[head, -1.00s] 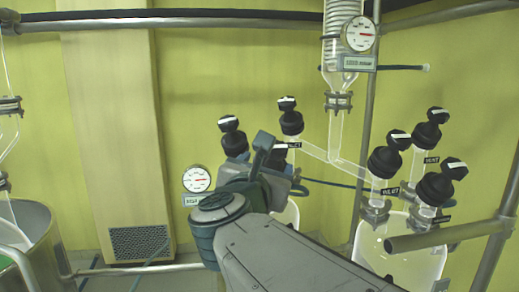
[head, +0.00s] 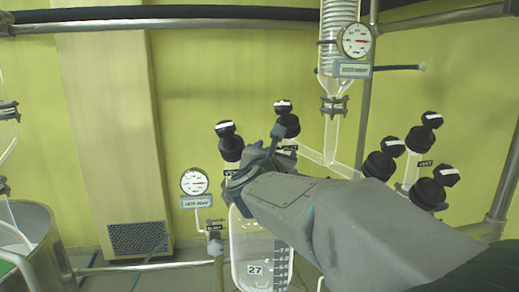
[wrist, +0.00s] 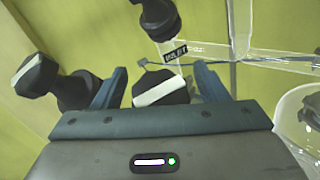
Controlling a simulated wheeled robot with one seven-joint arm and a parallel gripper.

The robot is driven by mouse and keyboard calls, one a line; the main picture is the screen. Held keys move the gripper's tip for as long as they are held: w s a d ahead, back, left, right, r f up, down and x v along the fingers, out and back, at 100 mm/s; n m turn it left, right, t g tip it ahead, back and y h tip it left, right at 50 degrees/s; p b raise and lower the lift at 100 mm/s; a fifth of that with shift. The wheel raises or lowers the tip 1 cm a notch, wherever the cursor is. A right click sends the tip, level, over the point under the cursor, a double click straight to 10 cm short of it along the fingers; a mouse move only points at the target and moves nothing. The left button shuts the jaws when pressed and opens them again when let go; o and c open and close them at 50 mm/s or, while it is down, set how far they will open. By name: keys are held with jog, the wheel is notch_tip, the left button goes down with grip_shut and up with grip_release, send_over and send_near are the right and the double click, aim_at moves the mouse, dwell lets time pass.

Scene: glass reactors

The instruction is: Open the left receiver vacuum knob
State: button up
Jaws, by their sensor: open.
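The left receiver (head: 262,252) is a clear glass vessel marked 27, partly behind my arm. Its left black knob (head: 228,140) and its inlet knob (head: 287,118) rise above it, each with a white bar on top. In the wrist view, a black knob with a white bar (wrist: 160,93) sits between the fingers of my open gripper (wrist: 160,84); no contact can be made out and its label is hidden. The left knob (wrist: 38,75) lies outside the left finger, and the inlet knob (wrist: 157,18) is beyond. In the head view my gripper (head: 276,140) hides the middle knob.
A gauge (head: 194,182) stands left of the receiver, and another gauge (head: 356,40) hangs on the glass column (head: 334,100). The right receiver's knobs (head: 382,158) stand close to my arm. A metal frame post (head: 367,85) rises behind.

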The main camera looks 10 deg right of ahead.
jog(key=c, duration=1)
jog(key=shift+f+n+t+y+b, duration=0.3)
jog(key=shift+n+y+b, duration=0.1)
jog(key=shift+b, duration=0.85)
jog(key=shift+n+y+b, duration=0.3)
jog(key=shift+b, duration=0.4)
jog(key=n+t+y+b, duration=0.1)
jog(key=n+y+b, duration=0.1)
jog(key=b, duration=0.2)
jog(key=shift+a+f, duration=0.1)
jog(key=n+y+b, duration=0.1)
jog(key=b, duration=0.1)
jog(key=n+y+b, duration=0.1)
jog(key=b, duration=0.1)
jog(key=n+y+b, duration=0.1)
jog(key=y+b, duration=0.1)
jog(key=shift+w+a+r+n+t, duration=0.1)
jog(key=shift+a+r+n+t, duration=0.1)
jog(key=shift+a+n+t, duration=0.15)
jog(key=shift+n, duration=0.25)
jog(key=shift+d+n+y+b, duration=0.15)
jog(key=shift+n+y+b, duration=0.3)
jog(key=shift+b, duration=0.35)
